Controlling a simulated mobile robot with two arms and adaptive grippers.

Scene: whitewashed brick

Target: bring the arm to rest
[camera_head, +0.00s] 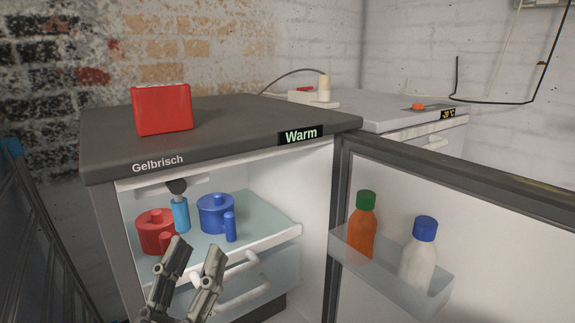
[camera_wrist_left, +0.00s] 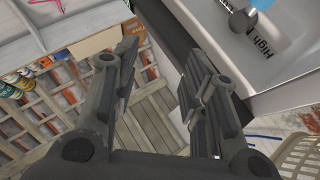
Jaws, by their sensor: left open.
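My left gripper (camera_head: 194,262) is in front of the open fridge, at the bottom of the head view. Its two fingers are apart with nothing between them. In the left wrist view the gripper (camera_wrist_left: 160,72) is also open and empty, with the floor seen between and beside the fingers. My right gripper is not in either view.
The fridge (camera_head: 98,142) stands open, its door (camera_head: 490,215) swung right with two bottles in the door shelf. A red pot (camera_head: 153,232) and blue pot (camera_head: 213,212) stand inside. A red box (camera_head: 162,109) is on top. A basket (camera_wrist_left: 300,158) shows in the wrist view.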

